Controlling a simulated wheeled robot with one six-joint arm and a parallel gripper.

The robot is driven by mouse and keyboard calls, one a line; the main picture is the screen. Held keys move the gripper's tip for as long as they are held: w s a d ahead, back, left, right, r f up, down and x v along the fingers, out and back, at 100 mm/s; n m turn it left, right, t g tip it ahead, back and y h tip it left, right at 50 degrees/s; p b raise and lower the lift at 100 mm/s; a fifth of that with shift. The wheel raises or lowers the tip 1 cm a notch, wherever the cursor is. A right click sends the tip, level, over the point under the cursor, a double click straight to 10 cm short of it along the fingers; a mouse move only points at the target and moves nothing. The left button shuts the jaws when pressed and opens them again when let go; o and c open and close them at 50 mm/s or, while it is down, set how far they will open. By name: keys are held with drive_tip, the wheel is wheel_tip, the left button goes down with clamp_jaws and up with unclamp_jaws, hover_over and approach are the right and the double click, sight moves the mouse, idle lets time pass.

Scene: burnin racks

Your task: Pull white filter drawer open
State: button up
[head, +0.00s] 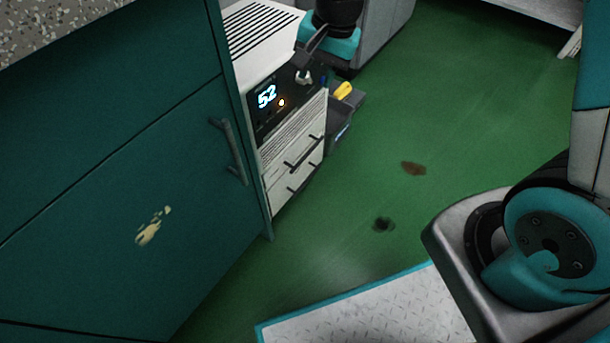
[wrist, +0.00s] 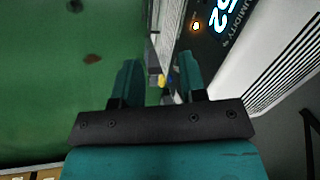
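The white dehumidifier cabinet (head: 292,128) has a dark panel with a lit "52". Below its louvres are two white drawer fronts, an upper one (head: 277,170) and a lower one (head: 280,198), each with a dark bar handle. Both look shut, and I cannot read which is the filter drawer. My gripper (wrist: 160,78) is open, its two teal fingers apart with nothing held between them. It is near the display panel, above the drawers. The drawer handles are not clearly visible in the wrist view.
A teal cabinet (head: 130,190) with a bar handle stands left of the unit. A dark bin (head: 340,132) with a yellow item (head: 342,90) stands beyond the unit. Green floor (head: 385,190) in front is open, with dark stains.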

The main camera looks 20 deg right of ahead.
sight(305, 157)
drive_tip(key=w+f+m+b, duration=0.1)
drive_tip(key=f+b, duration=0.4)
drive_tip(key=f, duration=0.6)
drive_tip(key=w+f+m+b, duration=0.1)
drive_tip(key=w+f+b, duration=0.3)
drive_tip(key=f, duration=0.7)
drive_tip(key=w+f+m+h+b, duration=0.1)
drive_tip(key=w+f+b, duration=0.1)
drive_tip(key=f+b, duration=0.6)
wheel_tip(305, 157, down, 4)
drive_tip(key=shift+w+d+r+m, duration=0.15)
drive_tip(key=shift+r+m, duration=0.05)
drive_tip(key=shift+m, duration=0.2)
clamp_jaws()
